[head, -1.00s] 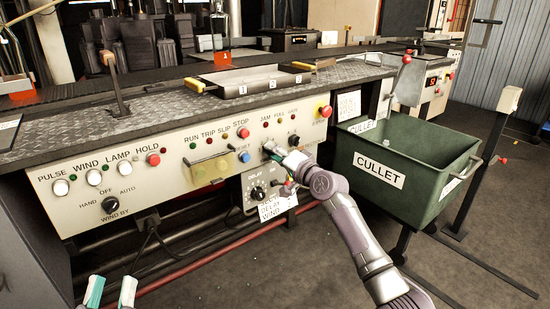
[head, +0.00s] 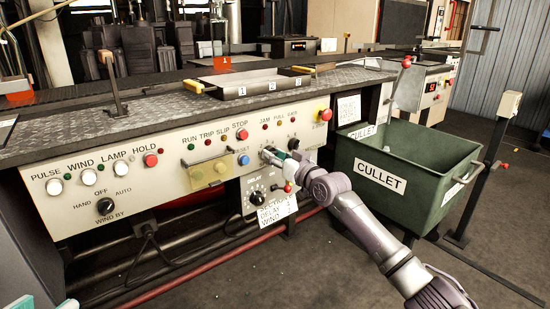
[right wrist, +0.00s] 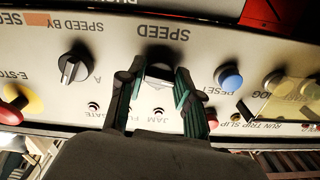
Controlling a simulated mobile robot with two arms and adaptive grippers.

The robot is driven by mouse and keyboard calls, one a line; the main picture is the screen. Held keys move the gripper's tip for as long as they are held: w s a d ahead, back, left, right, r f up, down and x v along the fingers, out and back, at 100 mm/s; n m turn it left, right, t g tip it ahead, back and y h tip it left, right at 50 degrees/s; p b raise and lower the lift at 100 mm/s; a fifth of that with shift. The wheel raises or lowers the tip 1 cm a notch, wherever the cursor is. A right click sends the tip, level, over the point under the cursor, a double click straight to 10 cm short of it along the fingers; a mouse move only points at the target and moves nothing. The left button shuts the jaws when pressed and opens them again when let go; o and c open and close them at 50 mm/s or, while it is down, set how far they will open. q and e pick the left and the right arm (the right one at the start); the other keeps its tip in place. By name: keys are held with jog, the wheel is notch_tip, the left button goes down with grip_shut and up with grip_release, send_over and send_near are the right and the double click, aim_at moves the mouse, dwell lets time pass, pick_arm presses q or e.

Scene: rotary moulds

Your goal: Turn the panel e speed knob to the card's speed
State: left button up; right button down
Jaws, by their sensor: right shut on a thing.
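The panel (head: 215,152) is cream, with labelled knobs, lamps and buttons. My right gripper (right wrist: 158,85) is at the panel, with its dark, teal-edged fingers on either side of the knob under the SPEED label. It is shut on the speed knob (right wrist: 160,53), whose pointer and scale are mostly hidden. In the head view my right gripper (head: 273,154) covers this knob. A white card (head: 277,211) with black print hangs below the DELAY dial; I cannot read a speed on it. My left gripper (head: 44,304) barely shows at the bottom left edge, its fingertips apart.
The black SPEED BY selector (right wrist: 75,66) and the blue RESET button (right wrist: 228,77) flank the gripped knob. The DELAY box (head: 262,190) sits below. A red E-stop (head: 325,115) is to the right. A green CULLET bin (head: 400,180) stands right of the panel.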

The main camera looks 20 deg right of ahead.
jog(key=shift+f+n, duration=0.15)
jog(key=shift+n, duration=0.95)
jog(key=c, duration=0.8)
grip_release()
jog(key=shift+o, duration=0.2)
jog(key=v, duration=1.2)
